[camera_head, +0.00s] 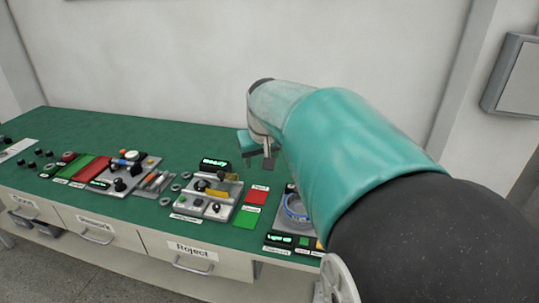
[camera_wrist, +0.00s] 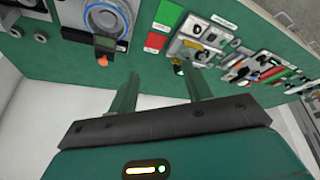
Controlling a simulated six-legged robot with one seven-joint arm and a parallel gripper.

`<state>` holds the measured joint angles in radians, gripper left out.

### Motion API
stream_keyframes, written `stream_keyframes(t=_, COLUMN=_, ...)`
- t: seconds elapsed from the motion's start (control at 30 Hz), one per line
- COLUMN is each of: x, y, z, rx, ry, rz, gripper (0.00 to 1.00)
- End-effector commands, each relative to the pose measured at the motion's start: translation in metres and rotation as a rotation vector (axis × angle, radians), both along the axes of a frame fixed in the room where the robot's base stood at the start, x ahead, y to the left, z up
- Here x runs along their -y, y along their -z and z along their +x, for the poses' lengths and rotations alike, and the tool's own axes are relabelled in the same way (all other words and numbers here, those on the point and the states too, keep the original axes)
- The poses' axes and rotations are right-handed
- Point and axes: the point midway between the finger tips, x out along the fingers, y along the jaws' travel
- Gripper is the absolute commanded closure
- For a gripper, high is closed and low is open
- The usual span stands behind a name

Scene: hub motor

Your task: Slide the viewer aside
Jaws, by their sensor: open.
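No part is clearly recognisable as the viewer. A grey fixture with a round blue-rimmed part (camera_head: 296,209) stands at the right of the green bench, partly hidden behind my arm. It also shows at the top left of the wrist view (camera_wrist: 105,22), with a dark block (camera_wrist: 106,44) and an orange knob (camera_wrist: 103,61) at its near edge. My gripper (camera_head: 261,155) is in the air above the bench. In the wrist view its two fingers (camera_wrist: 160,84) are wide apart with nothing between them, away from the round fixture.
Left of the fixture on the bench (camera_head: 160,221) lie a red pad (camera_head: 257,195), a green pad (camera_head: 247,217) and a grey panel (camera_head: 207,205) with knobs and yellow parts. More panels and buttons stand further left. A Reject drawer (camera_head: 192,257) is in front. A wall box (camera_head: 514,75) hangs right.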

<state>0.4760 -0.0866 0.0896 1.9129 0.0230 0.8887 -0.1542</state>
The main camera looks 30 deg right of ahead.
Motion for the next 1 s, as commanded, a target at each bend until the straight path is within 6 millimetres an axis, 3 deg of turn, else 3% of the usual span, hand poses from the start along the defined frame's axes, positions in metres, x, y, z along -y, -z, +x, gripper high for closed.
stream_keyframes(t=0.03, x=0.026, y=0.006, z=0.012, rx=-0.009, ry=0.027, rz=0.006, gripper=0.51)
stream_keyframes(t=0.1, x=0.059, y=0.013, z=0.026, rx=-0.013, ry=0.057, rz=0.011, gripper=0.51)
stream_keyframes(t=0.3, x=0.161, y=0.044, z=0.050, rx=-0.018, ry=0.141, rz=0.035, gripper=0.51)
stream_keyframes(t=0.4, x=0.203, y=0.060, z=0.054, rx=-0.015, ry=0.175, rz=0.046, gripper=0.51)
stream_keyframes(t=0.5, x=0.231, y=0.071, z=0.054, rx=-0.013, ry=0.196, rz=0.054, gripper=0.51)
stream_keyframes(t=0.6, x=0.243, y=0.077, z=0.054, rx=-0.012, ry=0.206, rz=0.057, gripper=0.51)
stream_keyframes(t=0.77, x=0.246, y=0.088, z=0.057, rx=-0.014, ry=0.207, rz=0.058, gripper=0.51)
stream_keyframes(t=1.0, x=0.252, y=0.128, z=0.072, rx=-0.014, ry=0.205, rz=0.060, gripper=0.51)
